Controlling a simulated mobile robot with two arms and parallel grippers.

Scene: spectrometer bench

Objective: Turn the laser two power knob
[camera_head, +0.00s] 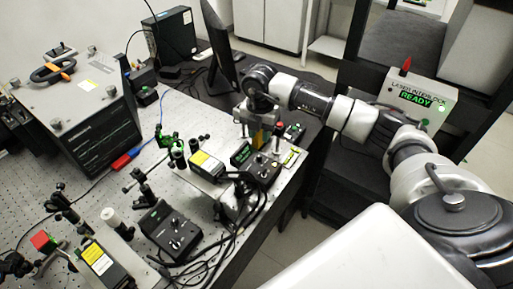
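Two black control boxes with small knobs stand on the optical bench. One control box (260,168) is near the bench's right edge, beside a laser module (207,165) with a yellow label. The other control box (171,232) is nearer the front, right of a second yellow-labelled laser module (99,259). I cannot read which one belongs to laser two. My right gripper (257,136) points down just behind the right-hand control box, and its fingertips are small and partly hidden. I cannot tell whether it is open or touching anything. My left gripper is not in view.
Loose black cables (225,240) lie around the boxes. A large grey instrument (80,105) stands at the back left. A monitor (219,50) stands behind my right arm. An interlock box (417,95) with a red top light reads READY in green at right.

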